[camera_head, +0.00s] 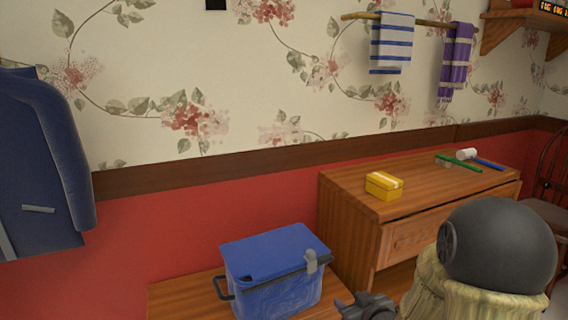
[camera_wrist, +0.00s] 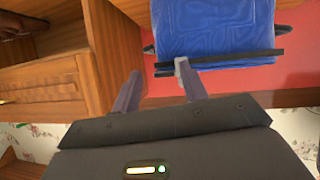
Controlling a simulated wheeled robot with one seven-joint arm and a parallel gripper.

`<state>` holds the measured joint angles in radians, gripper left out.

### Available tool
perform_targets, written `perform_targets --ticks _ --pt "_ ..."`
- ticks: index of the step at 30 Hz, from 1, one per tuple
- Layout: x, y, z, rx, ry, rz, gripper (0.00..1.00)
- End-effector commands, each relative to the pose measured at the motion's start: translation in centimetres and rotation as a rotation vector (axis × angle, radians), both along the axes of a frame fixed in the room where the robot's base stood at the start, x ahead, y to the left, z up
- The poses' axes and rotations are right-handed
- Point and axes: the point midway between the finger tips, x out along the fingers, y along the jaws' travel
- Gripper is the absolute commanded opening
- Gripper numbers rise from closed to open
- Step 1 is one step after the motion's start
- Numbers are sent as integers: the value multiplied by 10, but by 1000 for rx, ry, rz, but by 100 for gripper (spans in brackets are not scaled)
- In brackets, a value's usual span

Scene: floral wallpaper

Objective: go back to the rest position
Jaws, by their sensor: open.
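My gripper (camera_head: 366,306) shows at the bottom edge of the head view, to the right of and below a blue cooler box (camera_head: 262,284). In the wrist view my gripper (camera_wrist: 156,84) is open, with its two fingers apart and nothing between them. The cooler (camera_wrist: 210,28) fills the top of that view, upside down. The right-hand finger tip appears close to the cooler's grey latch (camera_head: 311,262); I cannot tell whether they touch. The cooler's lid looks closed.
The cooler stands on a low wooden surface (camera_head: 175,298). A wooden dresser (camera_head: 345,205) to its right bears a yellow box (camera_head: 384,186), a green marker (camera_head: 458,163), a blue marker (camera_head: 487,164) and a white cylinder (camera_head: 466,154). A blue jacket (camera_head: 40,165) hangs at left.

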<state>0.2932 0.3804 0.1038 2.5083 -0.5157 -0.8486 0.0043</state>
Motion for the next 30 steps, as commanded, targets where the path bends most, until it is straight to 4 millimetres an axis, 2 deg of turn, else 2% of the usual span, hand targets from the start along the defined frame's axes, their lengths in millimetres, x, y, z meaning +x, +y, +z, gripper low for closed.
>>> perform_targets --ticks 5,13,24,26,27,30 --pt "-26 -5 -4 -71 195 -91 44" --pt "-87 -7 -5 -101 503 -226 44" --pt "-167 10 4 -56 824 -311 44" --pt "-178 15 7 -46 869 -318 44" --pt "-178 14 19 -46 869 -319 44" --pt "-177 14 35 -47 867 -319 44"
